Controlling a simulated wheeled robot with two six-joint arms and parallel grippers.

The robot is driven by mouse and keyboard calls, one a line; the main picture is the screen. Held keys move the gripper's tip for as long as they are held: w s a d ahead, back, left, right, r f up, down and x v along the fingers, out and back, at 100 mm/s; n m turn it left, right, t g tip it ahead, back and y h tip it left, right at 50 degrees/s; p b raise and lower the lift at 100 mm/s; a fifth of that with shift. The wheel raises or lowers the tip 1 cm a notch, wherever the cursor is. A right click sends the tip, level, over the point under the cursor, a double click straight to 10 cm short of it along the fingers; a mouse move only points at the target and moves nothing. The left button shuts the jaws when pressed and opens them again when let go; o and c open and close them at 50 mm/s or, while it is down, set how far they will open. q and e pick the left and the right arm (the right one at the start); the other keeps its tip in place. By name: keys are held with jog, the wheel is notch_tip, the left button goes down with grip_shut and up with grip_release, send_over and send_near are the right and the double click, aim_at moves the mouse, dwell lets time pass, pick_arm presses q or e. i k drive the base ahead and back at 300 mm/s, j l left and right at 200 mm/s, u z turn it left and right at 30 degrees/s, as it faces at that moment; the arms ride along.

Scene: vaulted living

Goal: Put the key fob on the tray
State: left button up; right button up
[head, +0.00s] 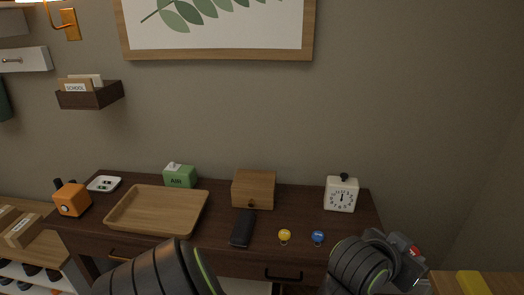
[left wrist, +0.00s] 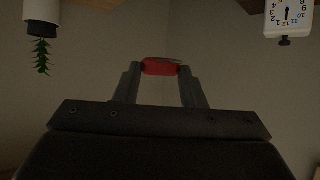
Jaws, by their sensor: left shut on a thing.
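My left gripper (head: 411,254) is at the lower right in the head view, right of the clock and the table's right end. It is shut on a small red thing, seemingly the key fob (head: 416,251). In the left wrist view the red fob (left wrist: 160,67) sits between the two fingertips (left wrist: 160,72), with nothing touching it but the fingers. The wooden tray (head: 155,211) lies empty on the left part of the dark table, far to the left of the gripper. My right gripper is not in view.
On the dark table (head: 300,200) are an orange box (head: 72,199), a white dish (head: 104,184), a green box (head: 180,177), a wooden box (head: 254,189), a black case (head: 242,228), yellow (head: 285,236) and blue (head: 318,237) round items, and a white clock (head: 341,195).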

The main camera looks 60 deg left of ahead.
aim_at(145, 206)
jog(key=k+j+z, duration=0.1)
jog(key=k+j, duration=0.25)
jog(key=j, duration=0.4)
jog(key=k+j+z, duration=0.1)
jog(key=k+j, duration=0.3)
jog(key=j, duration=0.3)
jog(key=k+j+z, duration=0.1)
jog(key=k+j, duration=0.35)
jog(key=j, duration=0.2)
jog(key=k+j+z, duration=0.15)
jog(key=k+j, duration=0.25)
jog(key=j, duration=0.25)
jog(key=k+j+z, duration=0.1)
jog(key=k+j, duration=0.4)
jog(key=j, duration=0.1)
